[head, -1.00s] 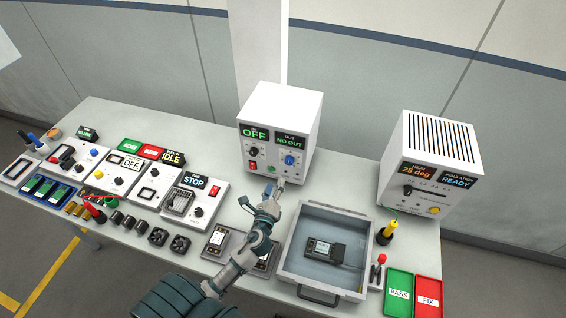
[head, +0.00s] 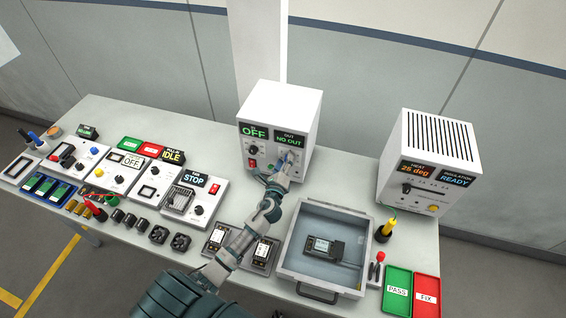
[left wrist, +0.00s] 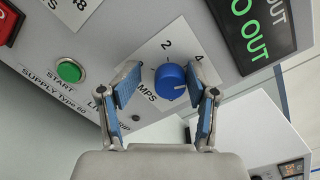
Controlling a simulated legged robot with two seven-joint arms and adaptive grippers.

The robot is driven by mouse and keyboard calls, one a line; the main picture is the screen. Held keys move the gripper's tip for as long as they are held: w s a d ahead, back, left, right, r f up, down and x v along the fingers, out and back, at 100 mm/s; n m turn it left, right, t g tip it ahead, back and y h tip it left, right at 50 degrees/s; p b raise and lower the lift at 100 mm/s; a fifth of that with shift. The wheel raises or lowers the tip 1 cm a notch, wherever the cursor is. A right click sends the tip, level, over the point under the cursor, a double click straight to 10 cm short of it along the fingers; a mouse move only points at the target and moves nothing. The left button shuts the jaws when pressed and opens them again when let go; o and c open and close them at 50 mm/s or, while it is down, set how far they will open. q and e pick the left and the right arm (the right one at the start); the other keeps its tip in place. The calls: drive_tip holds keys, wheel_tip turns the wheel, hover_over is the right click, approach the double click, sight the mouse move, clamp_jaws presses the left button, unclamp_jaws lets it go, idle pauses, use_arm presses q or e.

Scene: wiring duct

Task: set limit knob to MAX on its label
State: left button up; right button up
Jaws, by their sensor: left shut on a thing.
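The blue limit knob (left wrist: 171,82) sits on a white label plate (left wrist: 168,45) on the front of the white supply box (head: 277,112). Digits 2 and 4 show around it; the label's lettering is partly hidden and I see no MAX mark. A white mark shows on the knob's right side in the left wrist view. My left gripper (left wrist: 162,76) is shut on the knob, with one blue-padded finger on each side. In the head view the left gripper (head: 283,167) reaches the box front and partly covers the knob. My right gripper is not in view.
A grey tray (head: 318,290) stands right of my arm. A heater box (head: 430,160) stands further right. Several panels line the bench's left.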

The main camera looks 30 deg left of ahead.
use_arm(q)
drive_tip(key=shift+s+f, duration=0.15)
drive_tip(key=c, duration=0.4)
drive_tip(key=d, duration=0.2)
drive_tip(key=shift+d, duration=0.3)
clamp_jaws()
drive_tip(key=shift+a+r, duration=0.3)
drive_tip(key=shift+a, duration=0.2)
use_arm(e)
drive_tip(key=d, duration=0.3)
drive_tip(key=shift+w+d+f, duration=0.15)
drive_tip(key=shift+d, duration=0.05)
use_arm(q)
drive_tip(key=shift+r, duration=0.1)
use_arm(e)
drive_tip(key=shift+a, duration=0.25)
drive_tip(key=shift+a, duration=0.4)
use_arm(q)
drive_tip(key=o, duration=0.9)
unclamp_jaws()
drive_tip(key=shift+a, duration=0.1)
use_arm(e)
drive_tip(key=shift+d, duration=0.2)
